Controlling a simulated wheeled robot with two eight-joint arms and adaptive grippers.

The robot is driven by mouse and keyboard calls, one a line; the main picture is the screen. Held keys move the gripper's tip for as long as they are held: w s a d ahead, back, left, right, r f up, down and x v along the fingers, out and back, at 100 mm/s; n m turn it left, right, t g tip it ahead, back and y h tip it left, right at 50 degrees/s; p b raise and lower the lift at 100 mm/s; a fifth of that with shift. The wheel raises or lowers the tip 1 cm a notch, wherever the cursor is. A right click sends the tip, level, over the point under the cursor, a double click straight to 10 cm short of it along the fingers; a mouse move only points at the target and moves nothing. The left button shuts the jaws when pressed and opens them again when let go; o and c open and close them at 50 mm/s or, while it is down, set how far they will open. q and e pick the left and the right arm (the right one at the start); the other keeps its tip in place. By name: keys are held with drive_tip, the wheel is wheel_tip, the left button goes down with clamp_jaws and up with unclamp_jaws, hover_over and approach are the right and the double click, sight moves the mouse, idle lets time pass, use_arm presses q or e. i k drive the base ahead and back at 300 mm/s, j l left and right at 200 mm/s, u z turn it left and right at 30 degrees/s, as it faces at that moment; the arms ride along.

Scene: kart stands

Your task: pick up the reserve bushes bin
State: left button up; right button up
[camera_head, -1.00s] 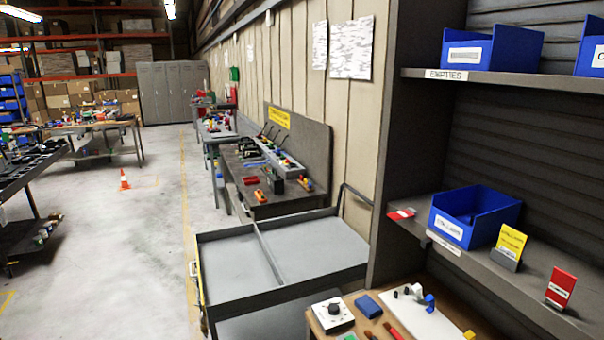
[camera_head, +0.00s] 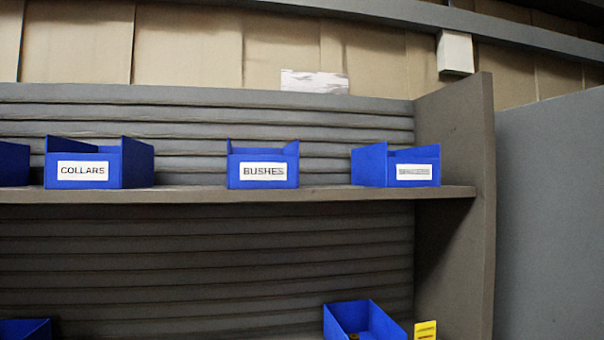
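A blue bin labelled BUSHES (camera_head: 263,168) stands upright on the upper shelf (camera_head: 230,195), near the middle of the head view. Its white label faces me. Its inside is hidden from this low angle. Neither of my grippers shows in the view.
A blue bin labelled COLLARS (camera_head: 98,165) stands to its left, and another blue bin (camera_head: 395,167) with an unreadable label to its right. Gaps separate them. On the lower level are a blue bin (camera_head: 365,320) and a yellow card (camera_head: 425,330). A side panel (camera_head: 455,200) closes the right end.

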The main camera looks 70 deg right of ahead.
sight(247, 168)
drive_tip(key=z, duration=2.2)
